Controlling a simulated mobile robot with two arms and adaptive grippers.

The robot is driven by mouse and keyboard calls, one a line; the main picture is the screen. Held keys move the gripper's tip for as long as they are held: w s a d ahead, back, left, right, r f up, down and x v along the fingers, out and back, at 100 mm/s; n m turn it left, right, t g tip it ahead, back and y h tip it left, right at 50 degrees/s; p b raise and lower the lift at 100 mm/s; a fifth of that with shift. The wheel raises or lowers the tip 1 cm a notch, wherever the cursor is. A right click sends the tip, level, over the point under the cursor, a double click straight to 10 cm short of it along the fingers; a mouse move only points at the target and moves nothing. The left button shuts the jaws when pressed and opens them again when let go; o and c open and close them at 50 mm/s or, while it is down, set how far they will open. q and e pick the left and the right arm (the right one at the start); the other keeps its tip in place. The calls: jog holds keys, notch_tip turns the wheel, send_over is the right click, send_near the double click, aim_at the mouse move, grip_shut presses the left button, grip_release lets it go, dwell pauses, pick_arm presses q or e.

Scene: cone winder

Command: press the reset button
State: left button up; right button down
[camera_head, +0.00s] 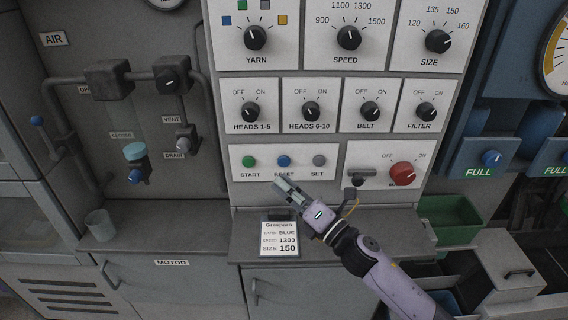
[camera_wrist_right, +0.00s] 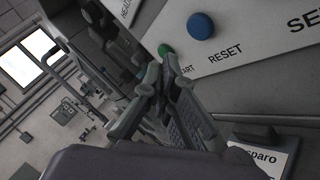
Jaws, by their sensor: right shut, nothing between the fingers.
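The blue reset button (camera_head: 284,161) is on a white panel strip (camera_head: 240,174), between the green start button (camera_head: 249,162) and the grey set button (camera_head: 319,160). In the right wrist view the blue reset button (camera_wrist_right: 200,26) is at the top, above its RESET label, with the green start button (camera_wrist_right: 165,50) to its left. My right gripper (camera_head: 278,182) is shut and empty, its fingertips just below the reset button in the head view. In the wrist view its fingertips (camera_wrist_right: 168,68) appear below the buttons, apart from the blue one. My left gripper is not in view.
A red switch (camera_head: 402,173) and a small dark lever (camera_head: 357,180) sit right of the buttons. Rows of black knobs are above. A card (camera_head: 280,238) reading BLUE, 1300, 150 stands on the ledge below my gripper. A cup (camera_head: 100,225) stands at left.

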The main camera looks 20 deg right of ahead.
jog(key=shift+w+d, duration=0.25)
jog(key=shift+w, duration=0.55)
jog(key=shift+w+d, duration=0.25)
jog(key=shift+w, duration=0.55)
jog(key=shift+w+b, duration=0.1)
jog(key=shift+b, duration=0.2)
jog(key=shift+w+d, duration=0.1)
jog(key=shift+w, duration=0.2)
jog(key=shift+w+d, duration=0.1)
jog(key=shift+w, duration=0.25)
dwell(0.8)
jog(key=shift+s, duration=0.1)
jog(key=shift+s+a, duration=0.2)
jog(key=shift+s, duration=0.5)
jog(key=shift+s+a+p, duration=0.1)
jog(key=shift+s+a, duration=0.15)
jog(key=shift+s, duration=0.55)
jog(key=shift+s+a+p, duration=0.15)
jog(key=shift+s+a, duration=0.05)
jog(key=shift+s, duration=0.6)
jog(key=shift+s+a+p, duration=0.1)
jog(key=shift+s+a, duration=0.15)
jog(key=shift+s, duration=0.55)
